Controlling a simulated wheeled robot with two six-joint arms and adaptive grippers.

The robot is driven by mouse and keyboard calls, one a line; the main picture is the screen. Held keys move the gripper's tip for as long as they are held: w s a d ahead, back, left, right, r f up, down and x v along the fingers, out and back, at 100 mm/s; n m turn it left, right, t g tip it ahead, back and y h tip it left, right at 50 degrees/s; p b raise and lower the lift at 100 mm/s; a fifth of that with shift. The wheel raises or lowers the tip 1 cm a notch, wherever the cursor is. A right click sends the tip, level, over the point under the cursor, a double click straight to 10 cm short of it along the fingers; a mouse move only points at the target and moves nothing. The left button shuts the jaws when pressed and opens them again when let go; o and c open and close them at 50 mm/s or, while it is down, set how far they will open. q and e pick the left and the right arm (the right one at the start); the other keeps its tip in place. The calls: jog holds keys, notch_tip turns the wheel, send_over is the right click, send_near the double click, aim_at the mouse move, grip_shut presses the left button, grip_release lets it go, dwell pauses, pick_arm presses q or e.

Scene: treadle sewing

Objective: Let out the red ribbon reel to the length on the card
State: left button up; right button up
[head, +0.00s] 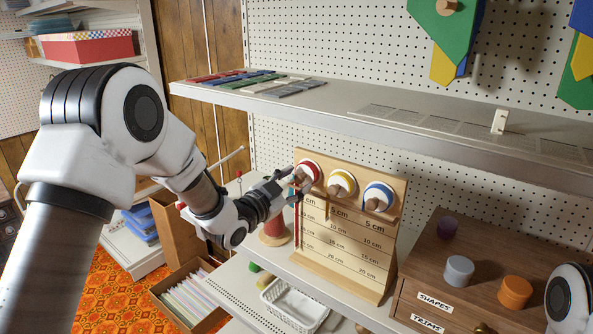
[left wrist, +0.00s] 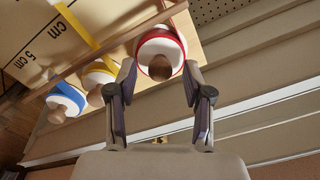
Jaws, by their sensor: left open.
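The red ribbon reel (head: 311,167) is the leftmost of three reels on an upright wooden stand (head: 398,243). It has a white face, a red rim and a wooden knob (left wrist: 159,68). A narrow red ribbon (head: 297,230) hangs down at the left of the cm scale (head: 345,240). My left gripper (head: 298,184) is at the red reel, partly covering it. In the left wrist view its open fingers (left wrist: 155,85) stand either side of the knob, with gaps and no visible contact. I cannot make out a separate length card. My right gripper is out of view.
The yellow reel (head: 342,183) and blue reel (head: 379,197) sit close to the right. A metal shelf (head: 400,115) overhangs the stand. A red spool (head: 272,229) stands at its left, a white basket (head: 292,306) below, and a wooden drawer unit (head: 480,260) at right.

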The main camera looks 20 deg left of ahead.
pick_arm(q)
jog(key=shift+w+d, duration=0.1)
jog(key=shift+w, duration=0.4)
jog(key=shift+s, duration=0.15)
jog(key=shift+c, duration=0.7)
grip_shut()
jog(key=shift+r, duration=0.1)
jog(key=shift+o, duration=0.3)
grip_release()
jog(key=shift+o, duration=0.4)
